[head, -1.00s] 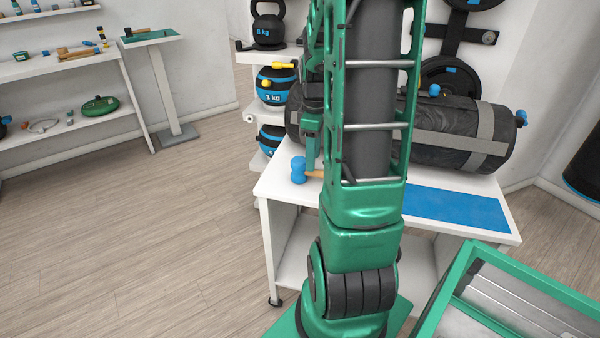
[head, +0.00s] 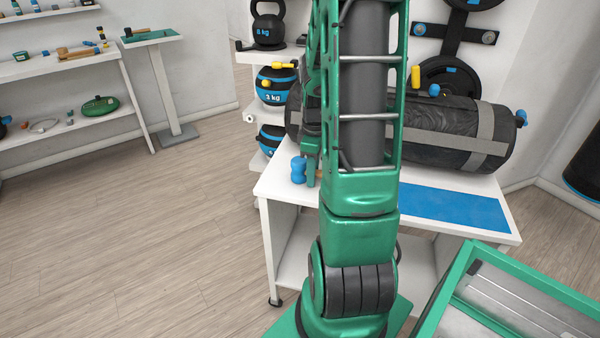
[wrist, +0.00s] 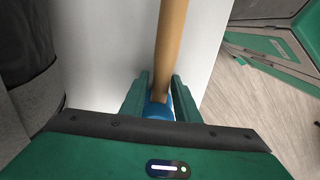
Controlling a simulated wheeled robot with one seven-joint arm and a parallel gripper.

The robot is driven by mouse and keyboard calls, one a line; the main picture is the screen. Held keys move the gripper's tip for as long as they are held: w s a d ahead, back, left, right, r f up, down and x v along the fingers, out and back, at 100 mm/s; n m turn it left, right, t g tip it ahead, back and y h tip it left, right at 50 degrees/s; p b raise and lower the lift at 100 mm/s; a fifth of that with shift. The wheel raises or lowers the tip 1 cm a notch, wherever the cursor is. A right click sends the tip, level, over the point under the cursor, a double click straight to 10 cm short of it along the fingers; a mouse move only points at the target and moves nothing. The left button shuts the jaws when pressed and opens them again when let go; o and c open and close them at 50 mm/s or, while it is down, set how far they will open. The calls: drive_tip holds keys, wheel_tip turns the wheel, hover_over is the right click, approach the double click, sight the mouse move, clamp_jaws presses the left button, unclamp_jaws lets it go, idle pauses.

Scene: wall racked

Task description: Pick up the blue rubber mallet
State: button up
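The mallet has a blue head (head: 298,170) and a wooden handle. It lies on the white table (head: 283,189), with its head near the table's left end. My arm hides most of the handle in the head view. In the wrist view the handle (wrist: 170,45) runs up the picture from the blue head (wrist: 158,108). My gripper (wrist: 160,78) is low over the mallet, with one green finger on each side of the handle near the head.
A black and grey sandbag (head: 450,135) lies along the back of the table. A blue mat (head: 455,208) covers its right part. A rack with weighted balls (head: 277,85) stands behind the left end. A green-framed case (head: 520,300) is at front right.

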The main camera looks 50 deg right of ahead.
clamp_jaws()
drive_tip(key=shift+r, duration=0.1)
drive_tip(key=shift+r, duration=0.35)
wheel_tip(320, 180, up, 4)
drive_tip(key=shift+s+a+f, duration=0.1)
drive_tip(key=shift+s+a, duration=0.05)
drive_tip(key=s+a+r, duration=0.6)
drive_tip(key=s+a, duration=0.1)
drive_tip(key=a, duration=0.1)
drive_tip(key=shift+s+r, duration=0.2)
drive_tip(key=shift+s, duration=0.15)
drive_tip(key=shift+a, duration=0.1)
